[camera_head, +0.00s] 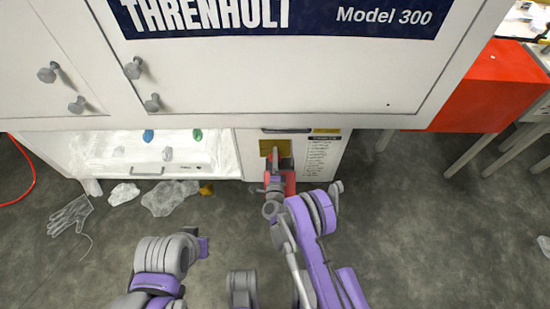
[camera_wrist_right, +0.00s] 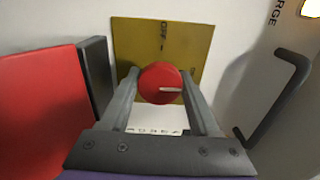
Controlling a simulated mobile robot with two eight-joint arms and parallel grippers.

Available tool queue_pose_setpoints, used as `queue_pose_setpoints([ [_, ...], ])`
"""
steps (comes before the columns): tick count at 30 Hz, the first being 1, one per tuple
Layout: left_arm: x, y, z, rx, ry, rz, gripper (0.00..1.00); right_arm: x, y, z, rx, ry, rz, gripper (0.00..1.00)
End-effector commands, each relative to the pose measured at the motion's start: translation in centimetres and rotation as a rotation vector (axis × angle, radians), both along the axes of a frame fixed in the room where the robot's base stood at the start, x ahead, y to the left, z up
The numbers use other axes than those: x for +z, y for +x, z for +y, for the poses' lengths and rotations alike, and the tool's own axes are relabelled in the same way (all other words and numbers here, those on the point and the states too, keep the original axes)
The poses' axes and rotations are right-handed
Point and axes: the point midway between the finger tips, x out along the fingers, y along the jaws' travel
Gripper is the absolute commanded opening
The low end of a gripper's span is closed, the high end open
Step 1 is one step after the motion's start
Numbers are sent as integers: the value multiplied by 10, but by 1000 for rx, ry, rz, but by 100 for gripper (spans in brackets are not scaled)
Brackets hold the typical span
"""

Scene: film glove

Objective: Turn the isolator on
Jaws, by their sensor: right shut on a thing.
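The isolator is a round red knob (camera_wrist_right: 160,83) with a pale line on its face, in front of a yellow plate (camera_wrist_right: 187,42). The plate reads OFF near its top edge in the wrist view, and the knob's line points right there. In the head view the yellow plate (camera_head: 266,147) is on the white cabinet front below the large machine panel. My right gripper (camera_wrist_right: 163,90) has one finger on each side of the knob and is shut on it. It also shows in the head view (camera_head: 275,160), hiding the knob. My left arm is low in the head view; its fingers cannot be seen.
A red block (camera_wrist_right: 40,110) with a dark edge is close beside my right gripper. A dark handle (camera_wrist_right: 278,95) sticks out on the other side. Clear plastic scraps (camera_head: 170,197) and a glove (camera_head: 70,215) lie on the floor. The floor at right is mostly clear.

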Motion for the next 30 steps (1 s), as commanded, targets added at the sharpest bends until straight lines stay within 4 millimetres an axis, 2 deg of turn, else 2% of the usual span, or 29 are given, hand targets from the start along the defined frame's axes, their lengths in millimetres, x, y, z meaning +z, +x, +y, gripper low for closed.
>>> queue_pose_setpoints([
  [7, 0, 0, 0, 0, 0, 0, 0, 1, 1, 0, -1, 0, -1, 6],
  [8, 0, 0, 0, 0, 0, 0, 0, 1, 1, 0, -1, 0, -1, 66],
  [12, 0, 0, 0, 0, 0, 0, 0, 0, 0, 0, -1, 0, -1, 91],
  [30, -1, 0, 0, 0, 0, 0, 0, 0, 1, -1, 1, -1, 0, 91],
])
